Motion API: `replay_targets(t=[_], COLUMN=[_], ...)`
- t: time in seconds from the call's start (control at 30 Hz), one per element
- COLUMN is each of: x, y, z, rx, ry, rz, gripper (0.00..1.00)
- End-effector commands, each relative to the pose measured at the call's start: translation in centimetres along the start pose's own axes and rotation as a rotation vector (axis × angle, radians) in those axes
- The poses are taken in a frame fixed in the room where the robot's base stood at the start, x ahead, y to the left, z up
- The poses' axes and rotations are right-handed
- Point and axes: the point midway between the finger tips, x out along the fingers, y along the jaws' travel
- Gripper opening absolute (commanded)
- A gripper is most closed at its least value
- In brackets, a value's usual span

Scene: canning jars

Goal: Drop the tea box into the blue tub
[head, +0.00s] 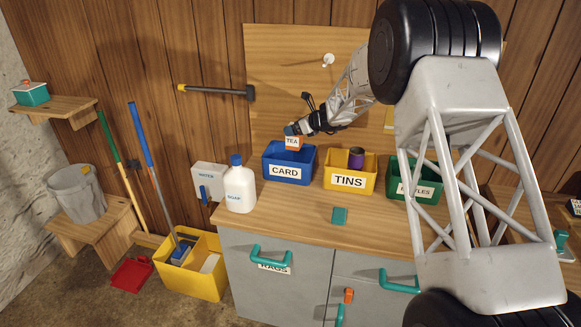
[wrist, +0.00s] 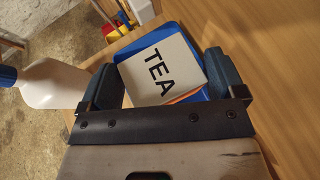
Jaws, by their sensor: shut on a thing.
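The tea box (head: 292,143) is small and orange with a white label reading TEA. My gripper (head: 294,130) is shut on it and holds it over the blue tub (head: 287,172), which is labelled CARD and stands at the left end of the row on the bench. In the wrist view the tea box (wrist: 162,70) sits between the two dark finger pads of my gripper (wrist: 165,80). Part of the blue tub (wrist: 178,35) shows behind the box there. The inside of the tub is mostly hidden.
A yellow tub (head: 350,180) labelled TINS, with a purple can (head: 356,158), stands right of the blue tub. A green tub (head: 420,181) is further right, partly behind my arm. A white SOAK bottle (head: 239,190) stands left. The bench front (head: 290,212) is mostly clear.

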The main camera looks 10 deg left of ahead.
Motion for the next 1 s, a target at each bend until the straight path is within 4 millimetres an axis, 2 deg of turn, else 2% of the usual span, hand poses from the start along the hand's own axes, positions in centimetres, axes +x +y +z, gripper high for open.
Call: replay_targets(t=[0.57, 1.0], x=[0.4, 1.7], y=[0.1, 0.1], z=[-0.1, -2.4], rx=[-0.004, -0.003], ry=[0.000, 0.000], rz=[0.008, 0.008], gripper=[0.66, 0.66])
